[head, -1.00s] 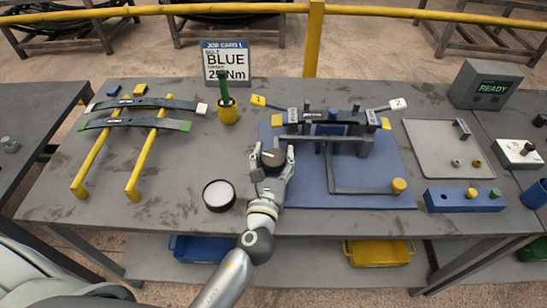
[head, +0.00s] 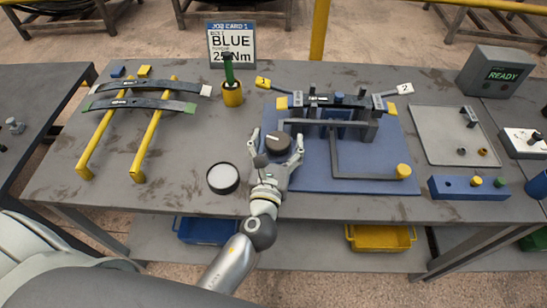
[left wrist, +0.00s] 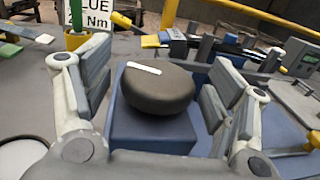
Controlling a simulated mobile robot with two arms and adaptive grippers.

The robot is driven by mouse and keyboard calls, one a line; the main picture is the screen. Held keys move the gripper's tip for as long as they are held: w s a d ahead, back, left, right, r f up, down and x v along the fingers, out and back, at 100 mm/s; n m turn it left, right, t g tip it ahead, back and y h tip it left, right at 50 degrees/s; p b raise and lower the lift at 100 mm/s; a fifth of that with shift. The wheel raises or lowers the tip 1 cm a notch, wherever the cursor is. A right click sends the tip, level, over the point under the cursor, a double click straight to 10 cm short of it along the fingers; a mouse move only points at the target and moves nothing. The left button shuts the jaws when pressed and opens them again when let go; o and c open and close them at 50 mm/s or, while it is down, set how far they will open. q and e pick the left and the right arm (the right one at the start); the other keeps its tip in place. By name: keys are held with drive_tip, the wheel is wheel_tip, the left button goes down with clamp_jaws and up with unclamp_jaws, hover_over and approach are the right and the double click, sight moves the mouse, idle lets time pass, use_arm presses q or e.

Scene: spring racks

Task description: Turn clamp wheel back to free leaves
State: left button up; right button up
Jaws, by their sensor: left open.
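The clamp wheel (head: 278,143) is a dark round knob with a white mark on top, at the left of the blue fixture plate (head: 312,176). It also shows in the left wrist view (left wrist: 157,92) on a blue block (left wrist: 150,130). My left gripper (head: 276,150) is open, its fingers on either side of the wheel with gaps visible to both. The dark leaves (head: 338,99) lie across the fixture behind the wheel, partly hidden by clamp bars. Tags 1 (head: 263,82) and 2 (head: 405,88) stick out at the sides. My right gripper is not in view.
A round white-topped dish (head: 222,178) stands left of my gripper. More leaves (head: 140,104) rest on yellow rails (head: 106,125). A green-handled tool stands in a yellow cup (head: 232,94). A grey tray (head: 455,135) and blue block (head: 468,188) are at right.

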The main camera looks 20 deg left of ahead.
use_arm(q)
drive_tip(key=s+d, duration=0.1)
drive_tip(key=s, duration=1)
drive_tip(key=shift+d, duration=0.35)
